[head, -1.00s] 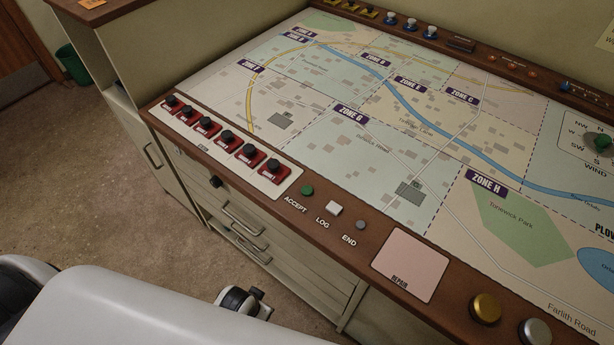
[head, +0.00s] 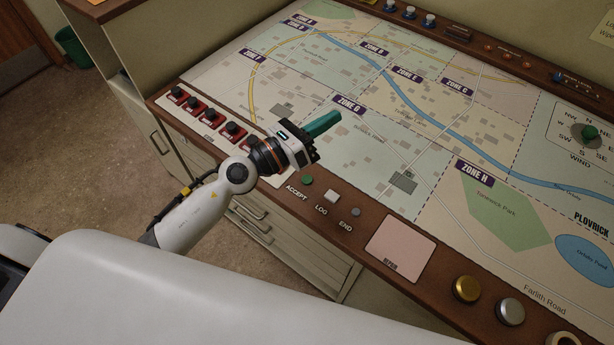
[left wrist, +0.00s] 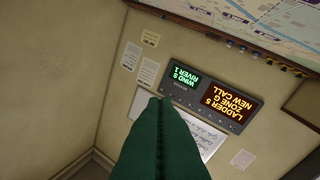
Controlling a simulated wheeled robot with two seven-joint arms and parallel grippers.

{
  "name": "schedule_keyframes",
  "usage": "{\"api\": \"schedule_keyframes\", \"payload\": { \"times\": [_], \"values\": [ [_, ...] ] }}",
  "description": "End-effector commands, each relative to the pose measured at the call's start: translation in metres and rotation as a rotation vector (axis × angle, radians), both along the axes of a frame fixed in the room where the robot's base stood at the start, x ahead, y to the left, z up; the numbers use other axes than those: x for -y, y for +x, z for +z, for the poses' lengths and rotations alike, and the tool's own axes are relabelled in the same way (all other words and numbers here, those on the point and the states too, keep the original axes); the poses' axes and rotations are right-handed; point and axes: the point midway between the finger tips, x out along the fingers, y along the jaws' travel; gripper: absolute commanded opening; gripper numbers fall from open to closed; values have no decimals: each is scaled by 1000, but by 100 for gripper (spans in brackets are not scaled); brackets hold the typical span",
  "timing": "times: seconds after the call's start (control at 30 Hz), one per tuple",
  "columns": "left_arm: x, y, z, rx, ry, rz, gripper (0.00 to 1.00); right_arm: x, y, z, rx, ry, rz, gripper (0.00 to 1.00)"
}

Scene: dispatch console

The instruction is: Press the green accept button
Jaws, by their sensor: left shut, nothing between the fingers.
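The green accept button (head: 307,180) sits on the brown front rail of the console, above the ACCEPT label and left of the LOG button. My left gripper (head: 338,116) is above the map near ZONE G, beyond the accept button and apart from it. Its green fingers are shut with nothing between them, and they point away to the right. In the left wrist view the shut green fingers (left wrist: 160,104) point toward the wall, and the accept button is not seen there. My right gripper is not in view.
Several black-knobbed red switches (head: 212,115) are to the left, partly hidden by my arm. A lit display (left wrist: 210,95) is on the wall.

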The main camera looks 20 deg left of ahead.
Motion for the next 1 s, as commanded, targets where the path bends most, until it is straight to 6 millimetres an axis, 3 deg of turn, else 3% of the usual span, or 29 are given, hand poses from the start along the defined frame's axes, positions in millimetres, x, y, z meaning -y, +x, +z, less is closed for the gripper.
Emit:
{"api": "schedule_keyframes", "payload": {
  "times": [0.1,0.2,0.3,0.4,0.57,1.0],
  "values": [
    [14,1,-43,129,523,-185,0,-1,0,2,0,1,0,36],
    [-1,4,-84,178,894,-305,0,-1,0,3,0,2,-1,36],
    [-25,8,-112,185,1165,-389,0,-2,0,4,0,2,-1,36],
    [-44,10,-127,179,1320,-438,0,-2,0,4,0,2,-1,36],
    [-55,12,-134,170,1400,-462,0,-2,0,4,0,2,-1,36],
    [-54,11,-139,170,1393,-461,0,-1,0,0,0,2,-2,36]
  ]
}}
